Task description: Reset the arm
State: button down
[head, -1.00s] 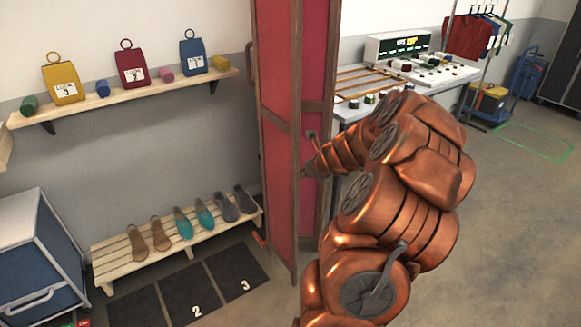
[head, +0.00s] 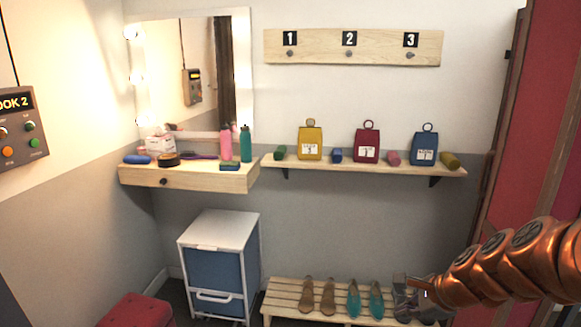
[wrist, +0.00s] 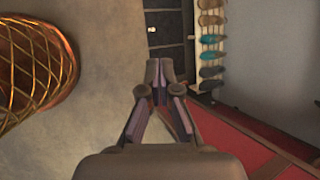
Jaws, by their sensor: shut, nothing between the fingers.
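My copper arm (head: 515,262) enters the head view from the lower right and reaches left. My gripper (head: 418,296) is at its end, in front of the right end of the low shoe bench (head: 285,307), and partly covers the dark shoes there. In the wrist view my gripper (wrist: 160,82) is shut, with its fingertips together and nothing between them. No object touches the fingers there.
A red folding screen (head: 537,120) stands at the right, close to my arm; its red panel (wrist: 235,135) also shows in the wrist view. A woven basket (wrist: 68,62) is at the wrist view's left. A drawer unit (head: 216,268) and red stool (head: 137,311) stand at left.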

jog(key=s+a+r+n+g+p, duration=0.15)
jog(key=s+a+n+g, duration=0.25)
jog(key=s+a+n, duration=0.8)
jog(key=s+d+n+g+h, duration=0.1)
jog(key=s+n, duration=0.3)
jog(key=s, duration=0.4)
jog(key=s+d+r+n+g+h+p, duration=0.1)
jog(key=s+n, duration=0.3)
jog(key=s, duration=0.4)
jog(key=shift+r+g+h, duration=0.3)
jog(key=shift+g+h, duration=0.4)
jog(key=shift+s+d, duration=0.1)
jog(key=shift+d, duration=0.1)
